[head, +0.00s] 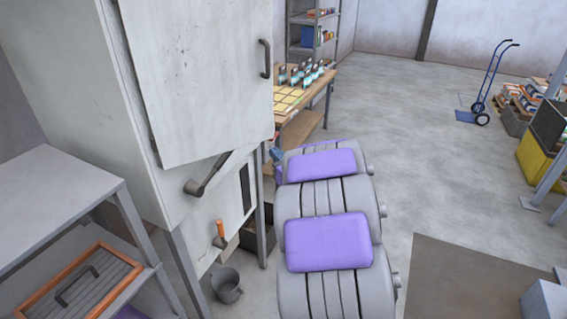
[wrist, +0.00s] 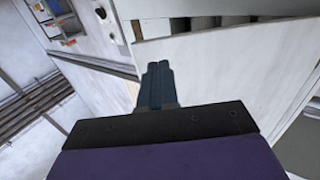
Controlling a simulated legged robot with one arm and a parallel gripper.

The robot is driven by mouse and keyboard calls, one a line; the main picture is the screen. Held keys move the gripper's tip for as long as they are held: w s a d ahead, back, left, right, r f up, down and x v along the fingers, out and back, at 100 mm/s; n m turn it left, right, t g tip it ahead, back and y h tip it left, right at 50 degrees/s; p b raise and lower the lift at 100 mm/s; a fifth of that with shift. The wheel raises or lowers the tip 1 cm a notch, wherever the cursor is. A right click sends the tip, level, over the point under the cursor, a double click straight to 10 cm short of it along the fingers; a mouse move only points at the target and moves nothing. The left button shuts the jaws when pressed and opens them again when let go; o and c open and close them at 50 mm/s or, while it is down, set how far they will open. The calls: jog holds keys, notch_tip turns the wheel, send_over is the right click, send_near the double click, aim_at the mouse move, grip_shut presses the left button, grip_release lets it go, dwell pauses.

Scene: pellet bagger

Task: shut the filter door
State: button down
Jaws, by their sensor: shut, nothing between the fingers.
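The filter door appears to be the large pale panel (head: 205,75) with a dark bracket handle (head: 265,58), on the upper part of the grey cabinet (head: 75,80). Its lower edge slants across the cabinet front, and it looks swung out from the frame. A pale panel, seemingly this door, also fills much of the wrist view (wrist: 235,55). My gripper (wrist: 158,66) is shut and empty, its fingertips in front of pale panels. I cannot tell whether it touches the door. In the head view my arm hides most of the gripper.
A dark lever (head: 205,178) and an orange-handled valve (head: 219,230) stick out below the door. A bucket (head: 227,285) stands on the floor. A shelf unit (head: 60,205) is at left, a wooden table (head: 300,105) behind my arm.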

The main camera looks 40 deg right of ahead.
aim_at(264, 138)
jog(key=w+d, duration=0.2)
jog(key=w, duration=0.1)
jog(key=w+d+b, duration=0.1)
jog(key=w, duration=0.1)
jog(key=shift+w+d+f, duration=0.1)
jog(key=shift+w+f, duration=0.15)
jog(key=shift+f, duration=0.05)
jog(key=shift+w, duration=0.35)
jog(key=shift+w+a+r, duration=0.1)
jog(key=shift+w+a, duration=0.15)
jog(key=shift+w+a+r, duration=0.1)
jog(key=shift+a, duration=0.35)
jog(key=shift+d, duration=0.5)
jog(key=shift+w+d+p, duration=0.25)
jog(key=shift+d+p, duration=0.1)
jog(key=shift+w+a+r+n+y+p, duration=0.2)
jog(key=shift+w+n+y+p, duration=0.15)
jog(key=shift+w+p, duration=0.4)
jog(key=w+n+y+p, duration=0.3)
jog(key=w+y+p, duration=0.3)
jog(key=w+p, duration=0.9)
jog(key=shift+w+f, duration=0.15)
jog(key=shift+w, duration=0.85)
